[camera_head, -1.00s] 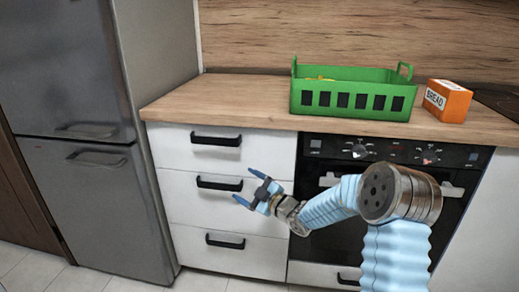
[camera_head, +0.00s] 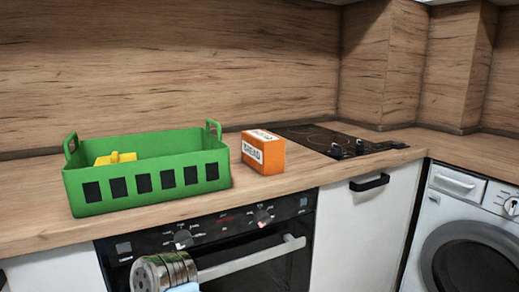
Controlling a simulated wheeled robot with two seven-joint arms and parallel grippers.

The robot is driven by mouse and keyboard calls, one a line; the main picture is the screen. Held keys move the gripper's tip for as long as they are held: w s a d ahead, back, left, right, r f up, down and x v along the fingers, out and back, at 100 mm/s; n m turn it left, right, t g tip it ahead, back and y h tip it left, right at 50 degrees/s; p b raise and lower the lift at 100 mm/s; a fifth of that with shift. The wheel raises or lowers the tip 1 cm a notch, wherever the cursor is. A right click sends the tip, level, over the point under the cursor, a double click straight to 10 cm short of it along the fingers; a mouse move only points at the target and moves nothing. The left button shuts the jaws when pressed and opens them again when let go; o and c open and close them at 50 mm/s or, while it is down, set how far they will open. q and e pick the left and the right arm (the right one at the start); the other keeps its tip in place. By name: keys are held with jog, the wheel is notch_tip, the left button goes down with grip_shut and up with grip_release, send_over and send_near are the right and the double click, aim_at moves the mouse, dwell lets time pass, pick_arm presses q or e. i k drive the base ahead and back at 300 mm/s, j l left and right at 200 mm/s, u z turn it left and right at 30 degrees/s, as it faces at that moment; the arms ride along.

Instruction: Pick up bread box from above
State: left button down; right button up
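The bread box (camera_head: 263,152) is an orange carton with a white top and a white label reading BREAD. It stands upright on the wooden counter, just right of the green basket (camera_head: 150,184), with a small gap between them. Part of my arm shows at the bottom of the head view, in front of the oven and below the counter. Neither gripper is in view.
The green basket holds something yellow (camera_head: 116,158). A black hob (camera_head: 335,141) lies right of the bread box. The oven (camera_head: 210,240) with its handle is below the counter edge, and a washing machine (camera_head: 470,240) stands at the right. The wooden splashback rises behind.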

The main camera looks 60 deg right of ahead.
aim_at(264, 151)
jog(key=l+z, duration=0.1)
jog(key=z, duration=2)
jog(key=i+l, duration=0.1)
jog(key=l, duration=0.3)
jog(key=l+z, duration=0.1)
jog(key=l, duration=0.25)
jog(key=i+l, duration=0.15)
jog(key=l, duration=0.25)
jog(key=i+l+z, duration=0.1)
jog(key=l, duration=0.25)
